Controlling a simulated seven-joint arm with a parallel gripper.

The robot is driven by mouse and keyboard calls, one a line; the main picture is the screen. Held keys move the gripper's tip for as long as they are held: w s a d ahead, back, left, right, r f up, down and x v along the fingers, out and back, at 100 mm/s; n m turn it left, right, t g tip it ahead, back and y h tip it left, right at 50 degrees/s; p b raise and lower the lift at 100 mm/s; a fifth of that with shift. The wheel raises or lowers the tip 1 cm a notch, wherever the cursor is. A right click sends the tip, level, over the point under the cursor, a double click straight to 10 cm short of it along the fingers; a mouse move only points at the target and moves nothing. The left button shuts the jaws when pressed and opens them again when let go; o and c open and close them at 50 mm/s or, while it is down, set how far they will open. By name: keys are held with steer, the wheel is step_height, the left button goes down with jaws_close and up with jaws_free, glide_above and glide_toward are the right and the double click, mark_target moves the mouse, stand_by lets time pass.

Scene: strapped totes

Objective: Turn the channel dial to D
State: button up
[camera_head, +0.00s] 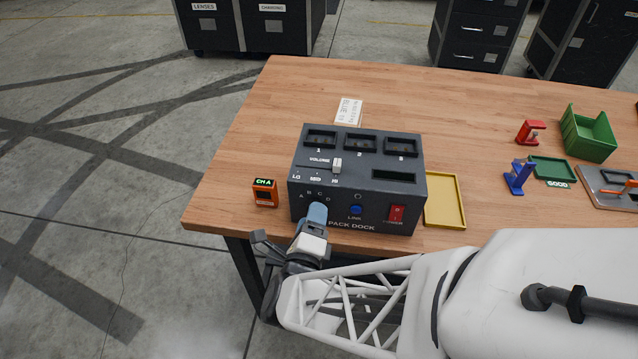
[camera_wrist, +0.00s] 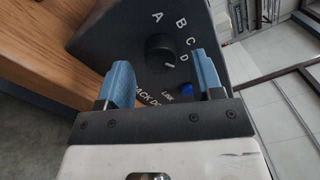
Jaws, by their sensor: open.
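The dark grey pack dock (camera_head: 343,172) stands on the wooden table. In the wrist view, its round black channel dial (camera_wrist: 160,52) sits between my two blue fingers, with letters A, B, C and D around it. A pale mark shows on the dial, but I cannot tell exactly which letter it points at. My gripper (camera_wrist: 163,80) is open, with a finger on either side of the dial and gaps visible. In the head view, my gripper (camera_head: 316,215) is at the dock's front face and hides the dial. A small orange display (camera_head: 265,193) reads CH A.
A blue LINK button (camera_head: 356,210) and red POWER switch (camera_head: 396,214) are right of the dial. A volume slider (camera_head: 337,166) is on top. A yellow tray (camera_head: 445,200) stands right of the dock. Green, red and blue items lie farther right.

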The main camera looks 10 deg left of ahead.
steer(key=shift+s+f, duration=0.1)
steer(key=shift+s, duration=2.85)
steer(key=w+r+n+g+y, duration=0.1)
steer(key=w+r+n, duration=0.1)
steer(key=r+n, duration=0.1)
steer(key=w+d+r+n+g+y, duration=0.1)
steer(key=w+r+n+g+y, duration=0.1)
steer(key=r+n, duration=0.1)
steer(key=w+r+n+g+y, duration=0.1)
steer(key=w+r+n+g, duration=0.1)
steer(key=w+r+n, duration=0.1)
steer(key=shift+d+r+y, duration=0.3)
steer(key=shift+r, duration=0.2)
steer(key=s+d+r+n+g+h, duration=0.1)
steer(key=s+d+r+n+g, duration=0.2)
steer(key=d, duration=0.5)
steer(key=s+d+r+n+g+h, duration=0.2)
steer(key=s+d+r+n+g, duration=0.1)
steer(key=d+n, duration=0.3)
steer(key=s+d+r+n+g+h, duration=0.1)
steer(key=s+d+r+n+g, duration=0.2)
steer(key=d, duration=0.8)
steer(key=shift+r+n+g, duration=0.15)
steer(key=shift+n+g, duration=0.55)
steer(key=shift+g, duration=0.3)
steer(key=shift+w+d, duration=0.1)
